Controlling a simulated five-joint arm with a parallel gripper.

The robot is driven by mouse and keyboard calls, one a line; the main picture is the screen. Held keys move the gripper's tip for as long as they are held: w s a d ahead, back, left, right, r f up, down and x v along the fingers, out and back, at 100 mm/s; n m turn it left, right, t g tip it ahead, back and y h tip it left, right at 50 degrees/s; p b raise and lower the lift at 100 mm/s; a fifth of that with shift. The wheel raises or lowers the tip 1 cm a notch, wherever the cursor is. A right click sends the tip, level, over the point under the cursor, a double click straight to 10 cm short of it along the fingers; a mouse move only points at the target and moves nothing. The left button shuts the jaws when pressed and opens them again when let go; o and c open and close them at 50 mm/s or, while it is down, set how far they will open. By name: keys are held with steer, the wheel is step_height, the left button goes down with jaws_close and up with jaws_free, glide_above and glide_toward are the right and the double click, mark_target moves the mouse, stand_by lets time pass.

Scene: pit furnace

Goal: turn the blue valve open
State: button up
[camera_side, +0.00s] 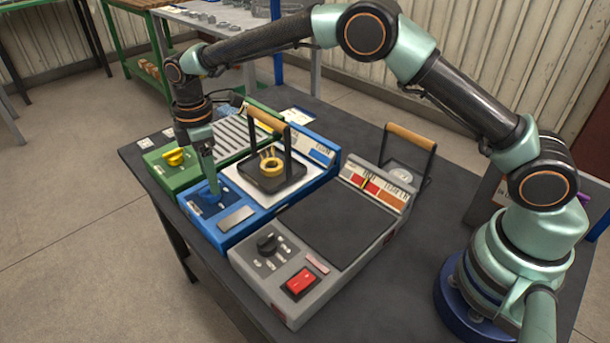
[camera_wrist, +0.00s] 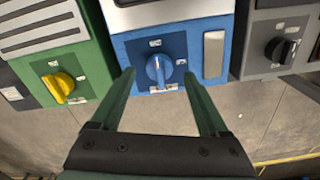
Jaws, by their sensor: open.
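The blue valve (camera_wrist: 158,69) is a round knob with a raised grip on the front panel of the blue unit (camera_side: 262,213). In the wrist view its grip stands nearly upright in the picture, with small labels above, right and below. My gripper (camera_wrist: 158,76) is open, with one finger on each side of the valve in the picture. In the side view my gripper (camera_side: 209,180) points down over the blue unit's front panel and hides most of the valve. I cannot tell whether the fingers touch it.
A green unit with a yellow knob (camera_side: 174,156) stands left of the blue one. A grey unit with a black knob (camera_side: 267,243) and red switch (camera_side: 299,282) stands right. A black tray with an upright handle (camera_side: 273,180) holds a brass ring on the blue unit.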

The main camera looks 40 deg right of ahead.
steer(key=shift+f, duration=1.85)
jaws_close()
